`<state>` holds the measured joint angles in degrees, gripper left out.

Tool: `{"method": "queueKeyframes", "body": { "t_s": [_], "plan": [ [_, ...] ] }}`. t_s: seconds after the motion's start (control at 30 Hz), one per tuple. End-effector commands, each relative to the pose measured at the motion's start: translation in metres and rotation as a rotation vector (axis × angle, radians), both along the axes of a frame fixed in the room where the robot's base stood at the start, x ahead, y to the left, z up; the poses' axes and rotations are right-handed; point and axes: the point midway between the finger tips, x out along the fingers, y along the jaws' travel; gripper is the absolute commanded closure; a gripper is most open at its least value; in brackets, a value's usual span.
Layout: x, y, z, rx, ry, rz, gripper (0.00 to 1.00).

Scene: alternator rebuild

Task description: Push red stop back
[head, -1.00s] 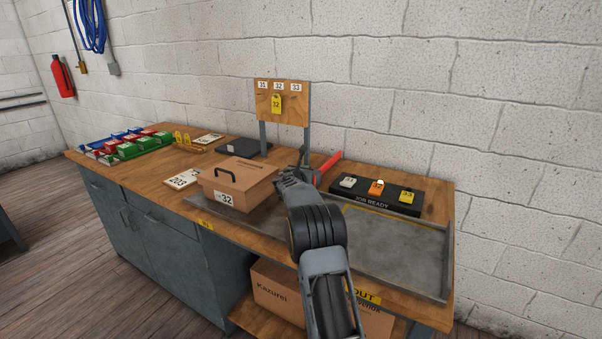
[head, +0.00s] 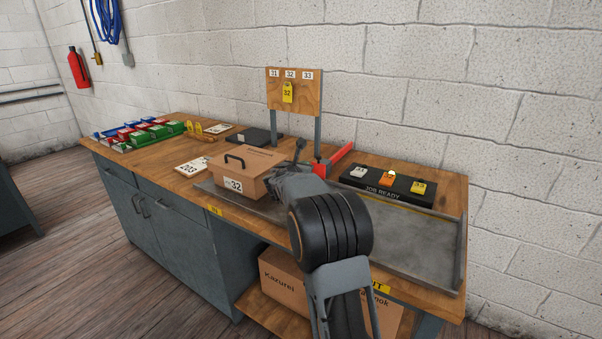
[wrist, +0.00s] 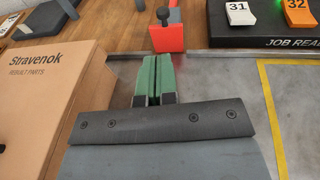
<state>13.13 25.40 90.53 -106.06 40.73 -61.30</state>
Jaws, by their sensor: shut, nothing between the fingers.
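The red stop (head: 337,159) is at the back of the grey tray, right of the carton.
The carton (head: 247,165) marked 32 stands close on the left of my gripper. A tag board (head: 293,105) rises behind. The grey tray (head: 418,243) is clear on the right.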

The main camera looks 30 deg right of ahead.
Motion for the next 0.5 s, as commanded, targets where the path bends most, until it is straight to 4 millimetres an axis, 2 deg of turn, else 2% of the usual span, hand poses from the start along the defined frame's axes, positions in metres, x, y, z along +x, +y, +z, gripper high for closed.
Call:
{"method": "queueKeyframes", "body": {
  "t_s": [0.2,0.5],
  "plan": [
    [-0.015,0.018,0.004,0.001,0.0,-0.001,1.0],
    [-0.02,0.022,0.005,0.001,0.0,-0.004,1.0]
  ]
}}
